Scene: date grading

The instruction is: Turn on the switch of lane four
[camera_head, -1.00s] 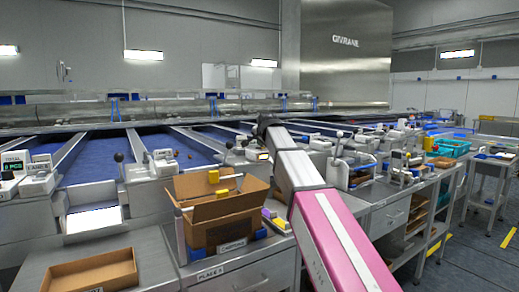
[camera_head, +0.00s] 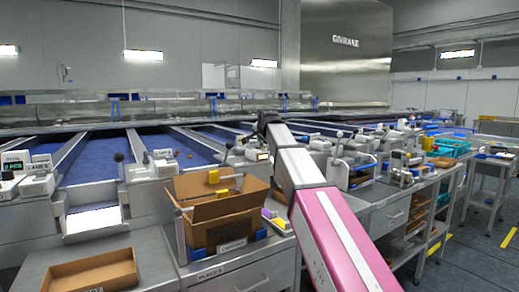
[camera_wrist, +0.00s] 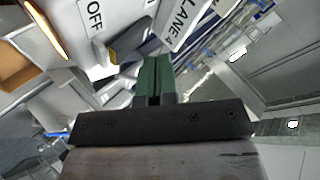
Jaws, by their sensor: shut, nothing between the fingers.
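In the wrist view, a white switch housing marked OFF (camera_wrist: 95,22) lies just beyond my fingers. A dark rocker-like switch with a yellow edge (camera_wrist: 128,42) is set in it, beside the OFF label. A white plate reading LANE 4 (camera_wrist: 182,20) is to its right. My gripper (camera_wrist: 153,68) has green fingers pressed together, empty, with the tips close to the switch and slightly right of it. I cannot tell whether they touch. In the head view my gripper is not clearly visible at the end of my arm.
In the head view, an open cardboard box (camera_head: 222,222) stands on the bench left of my arm, with a shallow brown tray (camera_head: 92,272) farther left. Blue conveyor lanes (camera_head: 88,165) run behind the bench.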

